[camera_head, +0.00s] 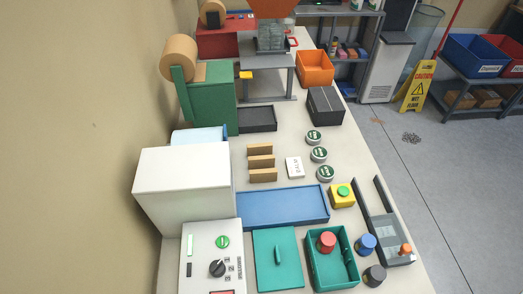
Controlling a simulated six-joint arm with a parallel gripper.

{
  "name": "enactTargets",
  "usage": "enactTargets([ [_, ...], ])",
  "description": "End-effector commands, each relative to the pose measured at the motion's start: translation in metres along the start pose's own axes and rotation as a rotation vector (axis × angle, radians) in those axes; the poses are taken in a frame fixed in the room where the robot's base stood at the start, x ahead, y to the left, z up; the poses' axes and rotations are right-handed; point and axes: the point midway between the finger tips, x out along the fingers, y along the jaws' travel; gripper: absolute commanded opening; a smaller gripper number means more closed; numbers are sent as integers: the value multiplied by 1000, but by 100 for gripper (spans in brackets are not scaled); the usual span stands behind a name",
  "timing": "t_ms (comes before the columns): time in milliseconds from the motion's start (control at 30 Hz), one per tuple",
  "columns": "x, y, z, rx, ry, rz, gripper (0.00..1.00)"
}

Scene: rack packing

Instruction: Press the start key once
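Two green buttons show, and I cannot read a start label on either. One green round button (222,242) is on the sloped top of a white control box (196,262) at the bottom left, above a black rotary knob (217,268). The other green button (343,190) sits on top of a small yellow box (342,200) right of the blue tray. Nothing touches either button. The control box is cut off by the bottom edge of the picture. My gripper is not in view.
A white box-shaped machine (183,190) stands behind the control box, and a blue tray (284,208) lies right of it. A teal lid (278,268) and teal bin (347,279) are near the front. Coloured knobbed pieces and green-topped jars stand along the right edge.

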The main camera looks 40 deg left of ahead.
Motion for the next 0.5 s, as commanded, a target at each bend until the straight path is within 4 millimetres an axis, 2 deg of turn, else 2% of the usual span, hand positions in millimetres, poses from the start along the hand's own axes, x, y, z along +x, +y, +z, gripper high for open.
enactTargets([
  [67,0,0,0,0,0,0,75],
  [400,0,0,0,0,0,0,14],
  [500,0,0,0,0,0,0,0],
])
